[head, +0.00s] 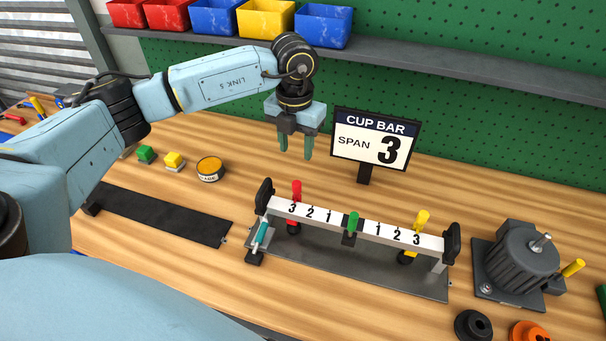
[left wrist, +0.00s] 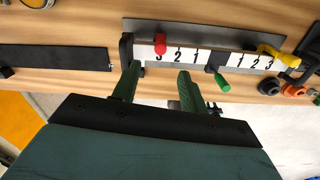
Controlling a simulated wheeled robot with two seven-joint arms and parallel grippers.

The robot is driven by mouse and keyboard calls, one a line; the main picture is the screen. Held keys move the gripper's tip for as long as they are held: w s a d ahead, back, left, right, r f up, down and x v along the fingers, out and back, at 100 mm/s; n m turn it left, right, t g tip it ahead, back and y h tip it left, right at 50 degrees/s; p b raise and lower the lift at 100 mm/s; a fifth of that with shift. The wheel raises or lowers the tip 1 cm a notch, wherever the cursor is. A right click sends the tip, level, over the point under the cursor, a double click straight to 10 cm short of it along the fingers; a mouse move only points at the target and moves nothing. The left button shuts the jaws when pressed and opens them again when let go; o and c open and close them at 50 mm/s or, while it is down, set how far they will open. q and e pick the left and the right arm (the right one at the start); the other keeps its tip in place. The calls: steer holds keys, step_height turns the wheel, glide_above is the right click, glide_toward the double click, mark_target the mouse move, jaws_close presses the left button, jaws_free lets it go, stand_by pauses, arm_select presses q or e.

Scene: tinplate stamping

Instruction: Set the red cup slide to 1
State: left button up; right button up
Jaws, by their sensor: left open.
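The cup bar (head: 340,220) is a white numbered rail on a dark base. The red cup slide (head: 296,190) stands at the 3 on the rail's left half. A green handle (head: 352,224) marks the middle, and the yellow slide (head: 421,219) stands near the right 3. My left gripper (head: 295,150) is open and empty, fingers pointing down, above the table in the head view and apart from the red slide. In the left wrist view, the red slide (left wrist: 160,43) appears between and beyond the open fingertips (left wrist: 160,72). My right gripper is not in view.
A sign (head: 374,140) reading "CUP BAR SPAN 3" stands behind the rail. A grey motor-like unit (head: 520,260) is at the right. Green and yellow buttons (head: 174,160) and a round tin (head: 209,169) are at the left, near a dark strip (head: 160,215).

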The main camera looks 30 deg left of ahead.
mark_target(298, 182)
arm_select(q)
steer(key=f, duration=0.3)
steer(key=shift+s+f, duration=0.25)
step_height(298, 182, down, 2)
steer(key=shift+p, duration=0.4)
step_height(298, 182, down, 6)
steer(key=shift+w+d+r, duration=0.1)
steer(key=shift+r, duration=0.15)
steer(key=shift+f+p, duration=0.3)
steer(key=shift+f, duration=0.2)
steer(key=shift+c, duration=0.9)
steer(key=c, duration=0.7)
jaws_close()
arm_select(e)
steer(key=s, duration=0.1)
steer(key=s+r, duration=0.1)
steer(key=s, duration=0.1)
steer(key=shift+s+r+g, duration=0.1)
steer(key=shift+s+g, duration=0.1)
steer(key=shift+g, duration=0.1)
arm_select(q)
steer(key=shift+w, duration=0.1)
